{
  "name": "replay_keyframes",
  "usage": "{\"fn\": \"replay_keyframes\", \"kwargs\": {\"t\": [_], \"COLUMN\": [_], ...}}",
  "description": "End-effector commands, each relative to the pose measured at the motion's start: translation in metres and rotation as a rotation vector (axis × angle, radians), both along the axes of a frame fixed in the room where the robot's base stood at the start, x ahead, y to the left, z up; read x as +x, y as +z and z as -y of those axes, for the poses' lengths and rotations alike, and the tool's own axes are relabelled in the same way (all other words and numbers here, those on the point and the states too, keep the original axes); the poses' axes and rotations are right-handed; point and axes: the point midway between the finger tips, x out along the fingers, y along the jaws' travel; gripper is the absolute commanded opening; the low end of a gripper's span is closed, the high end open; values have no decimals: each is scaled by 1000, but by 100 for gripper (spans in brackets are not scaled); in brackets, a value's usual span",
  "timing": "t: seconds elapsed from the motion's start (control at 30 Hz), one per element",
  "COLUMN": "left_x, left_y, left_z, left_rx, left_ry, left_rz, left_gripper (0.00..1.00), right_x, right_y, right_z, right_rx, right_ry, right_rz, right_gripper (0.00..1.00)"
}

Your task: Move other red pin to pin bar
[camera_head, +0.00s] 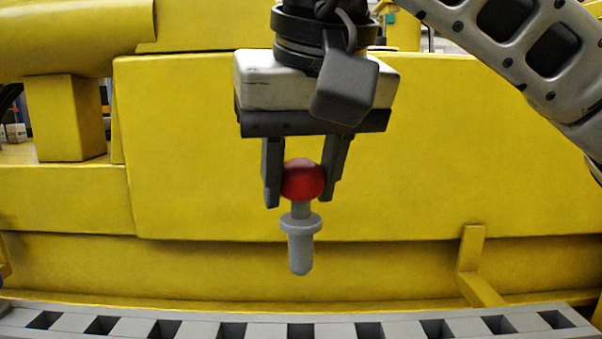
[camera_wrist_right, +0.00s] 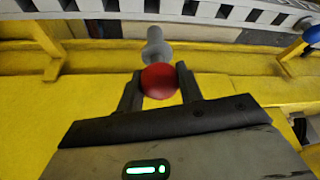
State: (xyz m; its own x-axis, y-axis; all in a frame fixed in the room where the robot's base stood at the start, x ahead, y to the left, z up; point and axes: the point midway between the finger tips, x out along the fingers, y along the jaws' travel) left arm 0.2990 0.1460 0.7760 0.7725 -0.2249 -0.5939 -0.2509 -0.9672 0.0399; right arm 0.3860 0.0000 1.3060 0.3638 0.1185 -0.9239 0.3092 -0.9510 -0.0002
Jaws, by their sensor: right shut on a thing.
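The red pin has a round red head (camera_head: 303,179) and a grey collared shaft (camera_head: 300,245). My right gripper (camera_head: 303,180) is shut on the red head, one finger on each side. The pin hangs upright with its shaft pointing down. The pin also shows in the right wrist view (camera_wrist_right: 159,80), held between the fingers. The grey pin bar (camera_head: 268,326) with a row of square holes runs along the bottom of the head view. The pin is apart from the bar and above it in the picture. My left gripper is not in view.
A large yellow boom structure (camera_head: 200,150) fills the background behind the gripper. A yellow bracket (camera_head: 472,262) stands at the right. In the right wrist view, a blue round thing (camera_wrist_right: 312,34) shows at the right edge. The visible holes in the bar look empty.

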Motion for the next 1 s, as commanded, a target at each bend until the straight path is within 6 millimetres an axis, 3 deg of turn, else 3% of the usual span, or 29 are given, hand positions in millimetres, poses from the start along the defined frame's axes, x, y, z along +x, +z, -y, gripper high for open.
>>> {"fn": "replay_keyframes", "kwargs": {"t": [0.4, 0.8, 1.0], "left_x": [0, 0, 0], "left_y": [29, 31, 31], "left_z": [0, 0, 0], "left_rx": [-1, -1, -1], "left_ry": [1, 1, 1], "left_rz": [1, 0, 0], "left_gripper": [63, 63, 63], "right_x": [0, 0, 0], "right_y": [28, 48, 48], "right_z": [0, 0, 0], "right_rx": [1, 2, 1], "right_ry": [-1, -1, 0], "right_rz": [1, 1, 1], "right_gripper": [7, 7, 7]}}
